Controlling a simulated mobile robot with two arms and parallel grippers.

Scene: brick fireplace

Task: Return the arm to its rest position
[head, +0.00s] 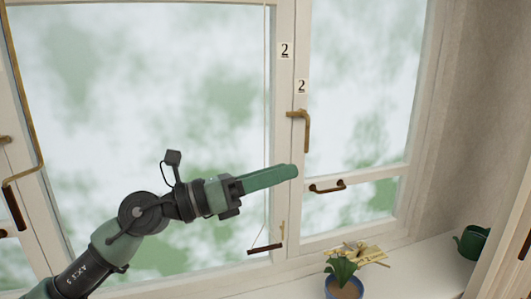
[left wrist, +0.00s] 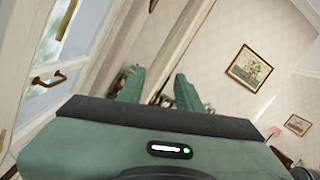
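My left arm (head: 140,212) reaches in from the lower left of the head view, stretched up and to the right in front of the window. Its gripper (head: 292,171) points right, with the green fingers seen side-on, overlapping the window's middle post. In the left wrist view the two green fingers (left wrist: 159,82) stand apart with a gap between them. No held object shows in the gap. My right gripper shows in neither view.
A brass window handle (head: 302,125) and a lower handle (head: 327,187) stick out from the window frame. A framed picture (left wrist: 252,68) hangs on the wall.

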